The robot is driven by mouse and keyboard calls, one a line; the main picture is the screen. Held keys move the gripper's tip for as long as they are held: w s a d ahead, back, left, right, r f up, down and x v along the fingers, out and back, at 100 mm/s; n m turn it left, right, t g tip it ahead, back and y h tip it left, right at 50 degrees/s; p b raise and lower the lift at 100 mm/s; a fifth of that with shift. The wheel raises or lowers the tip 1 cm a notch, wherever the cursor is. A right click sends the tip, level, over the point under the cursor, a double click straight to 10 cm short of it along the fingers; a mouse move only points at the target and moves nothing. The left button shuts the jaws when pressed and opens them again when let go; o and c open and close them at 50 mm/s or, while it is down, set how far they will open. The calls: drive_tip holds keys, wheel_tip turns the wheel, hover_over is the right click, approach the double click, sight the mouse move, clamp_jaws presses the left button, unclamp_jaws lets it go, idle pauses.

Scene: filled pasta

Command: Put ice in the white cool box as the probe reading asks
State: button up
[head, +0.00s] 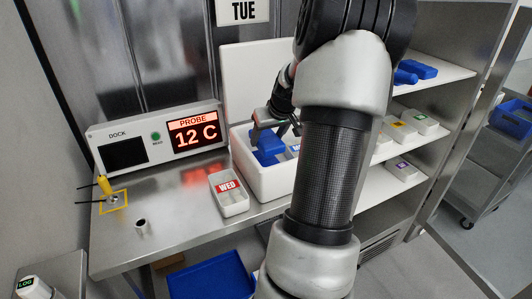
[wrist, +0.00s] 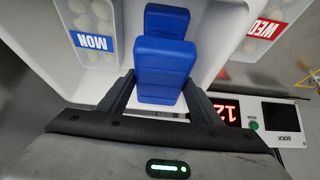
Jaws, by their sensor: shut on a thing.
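The white cool box (head: 262,182) stands on the steel counter with its lid raised behind it. My gripper (head: 277,122) is at the box's left part, shut on a blue ice pack (wrist: 165,72). A second blue ice pack (wrist: 168,22) shows just beyond the held one in the wrist view; whether they touch is unclear. A tray of pale pasta labelled MON (wrist: 92,28) is beside them in the box. The probe display (head: 194,135) reads 12 C. My arm hides the right part of the box in the head view.
A WED tray (head: 230,194) sits on the counter before the box. The yellow probe (head: 105,186) stands left, by a small metal cup (head: 141,225). Shelves at right hold blue packs (head: 415,69) and labelled trays (head: 404,131). A blue tray (head: 212,278) is below the counter. A TUE sign (head: 243,11) hangs behind.

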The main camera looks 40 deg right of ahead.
sight(267, 160)
drive_tip(key=shift+f, duration=2.8)
drive_tip(key=shift+f+b, duration=0.2)
drive_tip(key=shift+b, duration=0.1)
drive_tip(key=o, duration=1)
drive_tip(key=shift+r, duration=0.45)
drive_tip(key=v, duration=1.1)
drive_tip(key=shift+s+a+r+p, duration=0.15)
drive_tip(key=shift+r+p, duration=0.05)
drive_tip(key=shift+p, duration=0.2)
